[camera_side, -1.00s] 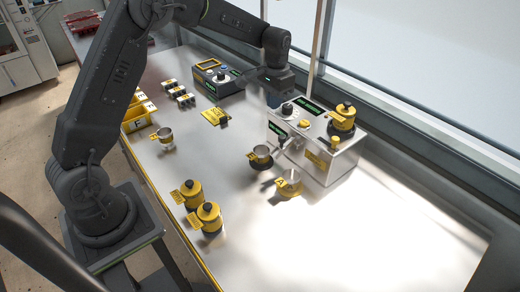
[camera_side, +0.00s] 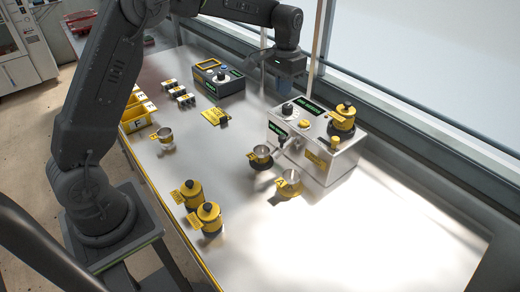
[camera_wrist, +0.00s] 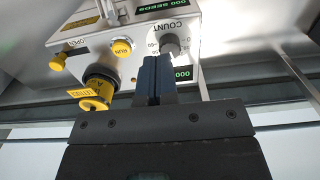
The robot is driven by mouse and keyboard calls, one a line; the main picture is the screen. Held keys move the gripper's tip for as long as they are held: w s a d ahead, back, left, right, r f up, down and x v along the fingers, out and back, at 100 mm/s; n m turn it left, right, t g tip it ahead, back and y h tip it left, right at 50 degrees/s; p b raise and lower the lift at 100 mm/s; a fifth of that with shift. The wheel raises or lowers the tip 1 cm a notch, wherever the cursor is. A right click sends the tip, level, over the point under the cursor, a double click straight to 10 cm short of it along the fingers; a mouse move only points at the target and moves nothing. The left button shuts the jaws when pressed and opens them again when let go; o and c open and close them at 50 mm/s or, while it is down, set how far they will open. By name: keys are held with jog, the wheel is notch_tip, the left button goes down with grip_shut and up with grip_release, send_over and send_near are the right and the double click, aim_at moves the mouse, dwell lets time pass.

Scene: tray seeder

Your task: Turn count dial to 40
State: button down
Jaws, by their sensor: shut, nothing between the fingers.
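The seeder (camera_side: 345,160) is a white box with a sloped top at the right of the bench. Its count dial (camera_side: 287,109) is a dark round knob beside a green display (camera_side: 310,106). In the wrist view the count dial (camera_wrist: 170,45) sits under the word COUNT, beside a green display (camera_wrist: 183,73) showing zeros. The dial's pointer setting is too small to read. My gripper (camera_side: 282,88) is above the dial end of the seeder. Its blue fingers (camera_wrist: 153,80) are shut and empty, appearing left of and below the dial in the wrist view, apparently clear of it.
A yellow RUN button (camera_wrist: 122,47), yellow OPEN knob (camera_wrist: 58,63) and yellow hopper (camera_wrist: 100,88) are on the seeder. A dark control box (camera_side: 217,79) stands behind. Cups and yellow jars (camera_side: 208,218) stand on the bench (camera_side: 340,240). The front right is clear.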

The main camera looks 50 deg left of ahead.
aim_at(274, 115)
jog(key=shift+d+f, duration=0.15)
jog(key=shift+f, duration=3.35)
jog(key=shift+s+a, duration=0.1)
jog(key=shift+a, duration=1.25)
jog(key=shift+s+a, duration=0.1)
jog(key=shift+s, duration=0.1)
jog(key=shift+r, duration=3.2)
